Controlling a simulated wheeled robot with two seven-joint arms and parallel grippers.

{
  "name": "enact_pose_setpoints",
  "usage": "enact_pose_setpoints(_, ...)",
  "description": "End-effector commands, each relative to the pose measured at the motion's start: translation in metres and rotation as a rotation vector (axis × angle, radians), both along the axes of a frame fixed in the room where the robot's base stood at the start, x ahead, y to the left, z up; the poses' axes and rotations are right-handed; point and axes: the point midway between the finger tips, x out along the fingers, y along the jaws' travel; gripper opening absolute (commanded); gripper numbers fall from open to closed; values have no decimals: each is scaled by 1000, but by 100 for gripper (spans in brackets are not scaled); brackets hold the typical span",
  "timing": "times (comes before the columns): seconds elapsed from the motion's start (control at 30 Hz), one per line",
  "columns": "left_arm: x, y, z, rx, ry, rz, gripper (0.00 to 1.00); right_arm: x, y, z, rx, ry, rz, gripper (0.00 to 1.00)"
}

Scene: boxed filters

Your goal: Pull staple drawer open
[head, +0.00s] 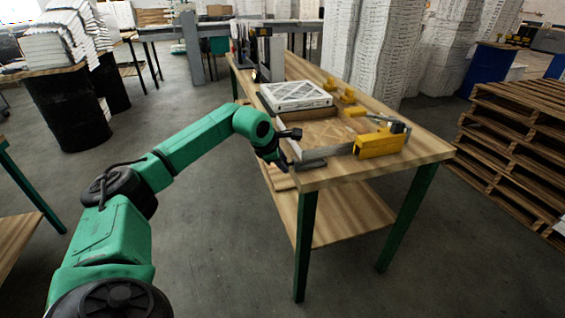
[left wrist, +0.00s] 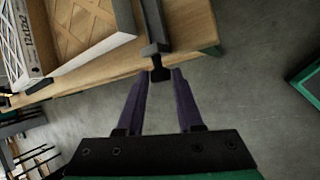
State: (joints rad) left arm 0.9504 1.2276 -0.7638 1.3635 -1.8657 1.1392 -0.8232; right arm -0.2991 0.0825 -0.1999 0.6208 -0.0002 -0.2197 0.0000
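The staple drawer looks like a narrow dark grey bar (head: 308,165) at the near left edge of the wooden workbench. In the left wrist view the drawer (left wrist: 154,25) ends in a black T-shaped handle (left wrist: 160,74) that sticks out past the table edge. My left gripper (head: 283,163) is at this edge, beside the drawer's end. In the left wrist view the two purple fingers of my left gripper (left wrist: 160,72) are apart, one on each side of the handle's end. Contact cannot be told. My right gripper is not in view.
A white-framed filter (head: 295,95) and a shallow open box (head: 325,133) lie on the workbench (head: 428,150). A yellow tool (head: 378,144) sits near the bench's right end. Stacked pallets (head: 510,130) stand at the right. The floor in front is clear.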

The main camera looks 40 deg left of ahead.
Motion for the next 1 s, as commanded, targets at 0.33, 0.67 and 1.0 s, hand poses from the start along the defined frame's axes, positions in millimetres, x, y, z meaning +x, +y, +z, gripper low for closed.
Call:
enact_pose_setpoints(0.33, -1, 0, 1, 0, -1, 1, 44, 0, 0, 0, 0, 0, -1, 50)
enact_pose_setpoints(0.67, -41, -1, 59, 3, -6, 2, 44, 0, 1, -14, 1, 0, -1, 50)
enact_pose_setpoints(1.0, -81, -5, 118, 0, -1, 0, 44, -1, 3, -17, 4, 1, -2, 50)
